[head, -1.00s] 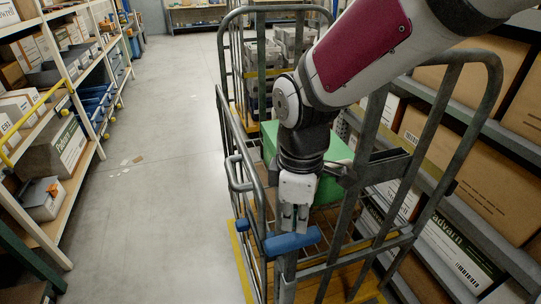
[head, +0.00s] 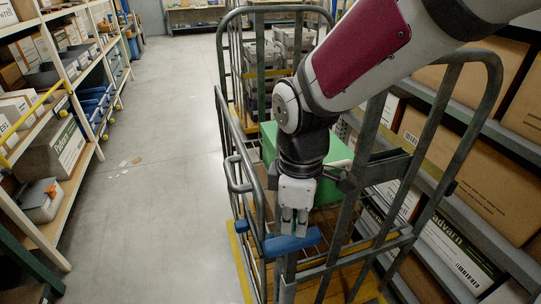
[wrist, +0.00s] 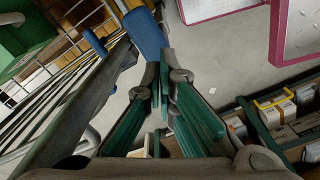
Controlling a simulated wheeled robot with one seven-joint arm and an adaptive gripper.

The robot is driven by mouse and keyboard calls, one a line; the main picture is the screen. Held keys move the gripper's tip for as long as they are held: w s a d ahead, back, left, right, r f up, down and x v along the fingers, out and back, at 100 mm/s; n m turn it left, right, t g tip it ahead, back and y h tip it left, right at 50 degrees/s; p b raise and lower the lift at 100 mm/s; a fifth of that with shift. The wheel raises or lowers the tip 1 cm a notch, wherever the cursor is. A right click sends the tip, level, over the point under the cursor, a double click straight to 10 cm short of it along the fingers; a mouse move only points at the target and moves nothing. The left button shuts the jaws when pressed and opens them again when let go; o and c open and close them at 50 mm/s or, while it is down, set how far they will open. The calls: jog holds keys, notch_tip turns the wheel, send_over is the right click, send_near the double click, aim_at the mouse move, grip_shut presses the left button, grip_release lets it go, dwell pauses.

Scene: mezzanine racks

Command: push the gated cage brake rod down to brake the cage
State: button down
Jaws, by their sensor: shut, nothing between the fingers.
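The gated cage (head: 233,115) is a grey tubular steel trolley in front of me. A thick blue grip (head: 291,243), seemingly the end of the brake rod, lies across the top of a grey post at its near end. The grip also shows in the wrist view (wrist: 146,36), beyond the fingertips. My gripper (head: 294,228) points down with its fingers shut and empty. Its fingertips are right at the upper side of the grip and look in contact, though the exact touch is hard to tell. The lower part of the rod is mostly hidden by the cage bars.
A green box (head: 268,140) sits inside the cage behind my wrist. A smaller blue piece (head: 241,226) is on the cage's left side. Racks with cartons (head: 470,165) stand close on the right.

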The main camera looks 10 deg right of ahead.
aim_at(293, 238)
jog(key=shift+f, duration=0.1)
dwell(0.5)
jog(key=shift+f+b, duration=2)
jog(key=shift+f, duration=1.6)
jog(key=shift+s+r+p, duration=0.1)
jog(key=shift+r+p, duration=2)
jog(key=shift+r, duration=1.45)
jog(key=shift+r, duration=0.15)
jog(key=s+d+r+m+t, duration=0.2)
jog(key=s+d+r+m, duration=0.1)
jog(key=d+r+m, duration=0.2)
jog(key=s+d+r+m+t, duration=0.3)
jog(key=s+d+r+m, duration=0.1)
jog(key=r+m, duration=0.5)
jog(key=shift+s+d+r+t, duration=0.3)
jog(key=shift+d+r, duration=0.2)
jog(key=shift+d, duration=0.15)
